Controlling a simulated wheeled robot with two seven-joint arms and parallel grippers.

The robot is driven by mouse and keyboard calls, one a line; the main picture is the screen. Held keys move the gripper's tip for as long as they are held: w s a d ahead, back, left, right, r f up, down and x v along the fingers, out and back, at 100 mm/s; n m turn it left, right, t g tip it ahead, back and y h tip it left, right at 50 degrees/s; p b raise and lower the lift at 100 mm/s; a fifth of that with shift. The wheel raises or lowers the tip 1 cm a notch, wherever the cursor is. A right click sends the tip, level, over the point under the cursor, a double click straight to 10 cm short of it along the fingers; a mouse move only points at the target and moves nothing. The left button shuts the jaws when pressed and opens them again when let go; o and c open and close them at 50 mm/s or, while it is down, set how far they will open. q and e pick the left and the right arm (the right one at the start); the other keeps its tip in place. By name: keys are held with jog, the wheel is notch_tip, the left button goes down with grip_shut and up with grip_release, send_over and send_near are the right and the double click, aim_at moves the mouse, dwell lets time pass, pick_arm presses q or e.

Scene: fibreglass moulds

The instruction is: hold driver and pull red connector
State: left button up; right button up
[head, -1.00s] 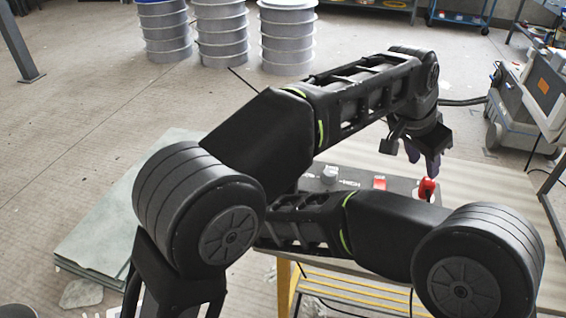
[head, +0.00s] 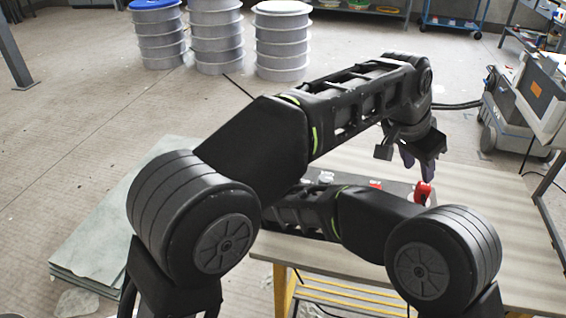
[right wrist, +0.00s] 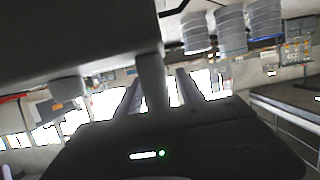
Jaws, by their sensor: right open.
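The driver looks to be the dark flat box (head: 396,187) lying on the table, largely hidden behind my right arm. The red connector (head: 423,193) stands up at its right end, and a second red part (head: 375,184) shows further left on the box. My left gripper (head: 408,153) points down above the box, just above and left of the red connector. Its jaws look apart, with nothing clearly held. My right gripper is hidden in the head view. In the right wrist view its open fingers (right wrist: 160,90) show, with no driver or connector between them.
The table (head: 490,205) has bare room to the right of the box. Grey slabs (head: 110,225) lie on the floor at left. Stacked round drums (head: 283,45) stand at the back. A grey machine (head: 518,105) stands beyond the table at right.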

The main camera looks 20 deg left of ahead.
jog(key=shift+w, duration=0.2)
jog(key=shift+c, duration=0.2)
grip_shut()
dwell(1.2)
